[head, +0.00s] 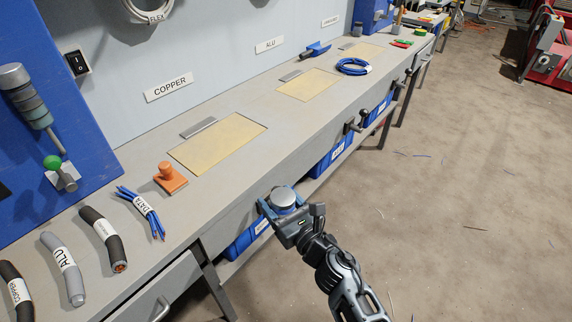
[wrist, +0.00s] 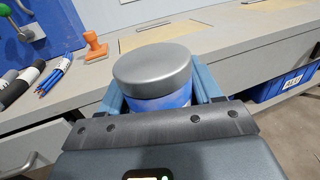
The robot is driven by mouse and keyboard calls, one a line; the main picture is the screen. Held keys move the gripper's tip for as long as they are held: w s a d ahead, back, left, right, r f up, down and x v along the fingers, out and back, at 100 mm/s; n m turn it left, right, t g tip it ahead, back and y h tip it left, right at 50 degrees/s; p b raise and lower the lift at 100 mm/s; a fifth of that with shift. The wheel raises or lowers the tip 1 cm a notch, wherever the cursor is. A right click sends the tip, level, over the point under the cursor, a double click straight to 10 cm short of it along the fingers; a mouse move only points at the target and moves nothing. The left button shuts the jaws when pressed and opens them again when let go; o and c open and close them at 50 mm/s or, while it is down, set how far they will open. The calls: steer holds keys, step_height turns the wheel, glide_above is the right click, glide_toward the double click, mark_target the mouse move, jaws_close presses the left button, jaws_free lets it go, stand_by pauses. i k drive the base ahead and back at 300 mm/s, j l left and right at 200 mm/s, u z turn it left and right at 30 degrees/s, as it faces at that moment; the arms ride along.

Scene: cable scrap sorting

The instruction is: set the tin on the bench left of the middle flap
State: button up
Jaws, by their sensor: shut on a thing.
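The tin (wrist: 155,72), round with a silver lid and blue side, is held upright between the fingers of my gripper (wrist: 158,100) in the wrist view. In the head view the tin (head: 283,198) shows in my gripper (head: 282,202), in front of the bench's front edge and apart from the bench. The bench (head: 150,262) runs from near left to far right. The middle flap (head: 307,85) is a tan panel in its top, under the ALU label. The near flap (head: 217,143) is under the COPPER label, and the far flap (head: 362,51) is beyond.
An orange stamp-like block (head: 170,178) stands left of the near flap. Cable pieces (head: 104,238) lie at the near left. A blue cable coil (head: 353,66) lies right of the middle flap, a blue brush (head: 315,49) behind it. Bare bench top shows between the near and middle flaps.

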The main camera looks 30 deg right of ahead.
mark_target(288, 114)
steer(key=i+l+u, duration=0.15)
steer(key=l+u, duration=0.75)
steer(key=l, duration=0.25)
